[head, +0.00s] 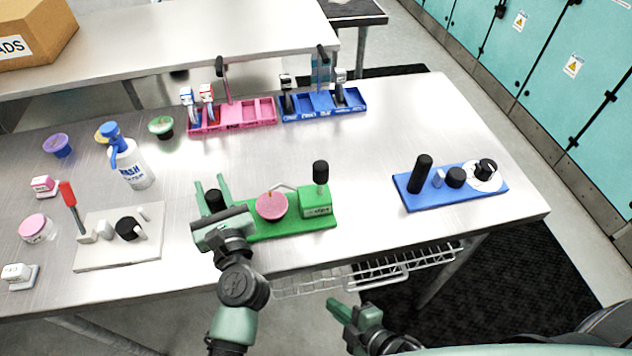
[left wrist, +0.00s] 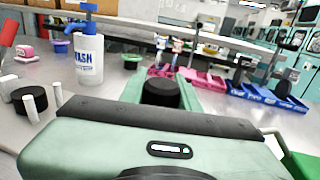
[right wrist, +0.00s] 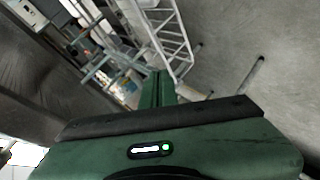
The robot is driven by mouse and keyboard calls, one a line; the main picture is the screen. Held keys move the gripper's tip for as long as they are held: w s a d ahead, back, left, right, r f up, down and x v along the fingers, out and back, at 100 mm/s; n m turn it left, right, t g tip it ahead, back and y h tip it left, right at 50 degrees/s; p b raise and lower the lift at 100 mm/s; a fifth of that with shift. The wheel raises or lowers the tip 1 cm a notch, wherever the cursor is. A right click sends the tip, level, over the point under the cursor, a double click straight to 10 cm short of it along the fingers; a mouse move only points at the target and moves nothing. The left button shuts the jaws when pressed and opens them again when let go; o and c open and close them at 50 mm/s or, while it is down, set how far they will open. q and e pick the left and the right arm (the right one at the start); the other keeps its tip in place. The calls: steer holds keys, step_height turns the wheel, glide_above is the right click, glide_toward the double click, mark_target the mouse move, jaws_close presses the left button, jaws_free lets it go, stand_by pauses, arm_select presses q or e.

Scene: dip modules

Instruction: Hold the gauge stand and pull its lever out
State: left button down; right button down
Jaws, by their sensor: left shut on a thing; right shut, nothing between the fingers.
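The gauge stand, as far as I can tell, is the green base (head: 286,228) near the table's front edge. It carries a pink disc (head: 271,206), a thin metal rod, and a green block (head: 315,203) with an upright black-capped lever (head: 320,173) at its right end. My left gripper (head: 211,193) is shut on the black knob (head: 214,198) at the stand's left end; the knob also shows between the fingers in the left wrist view (left wrist: 161,92). My right gripper (head: 340,308) is shut and empty, below and in front of the table edge.
A blue stand (head: 440,195) with black knobs is at right, a pale plate (head: 100,255) with a red-handled lever (head: 69,195) at left. A wash bottle (head: 132,165), pink tray (head: 240,116) and blue tray (head: 325,107) stand behind. A wire rack (head: 365,272) hangs below the edge.

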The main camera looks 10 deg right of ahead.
steer(key=a+r+n+t+y, duration=0.1)
steer(key=a+r+n+y, duration=0.3)
steer(key=r, duration=0.8)
steer(key=w+d+r+n+t, duration=0.1)
steer(key=w+d+r+n, duration=0.1)
steer(key=r, duration=0.6)
steer(key=w+d+r+n+t, duration=0.1)
steer(key=w+r, duration=0.3)
steer(key=r, duration=0.4)
steer(key=shift+w+d+r+n+t, duration=0.2)
steer(key=shift+d+r+n+t, duration=0.15)
steer(key=shift+d+t, duration=0.4)
steer(key=shift+w+a, duration=0.1)
steer(key=shift+a, duration=0.05)
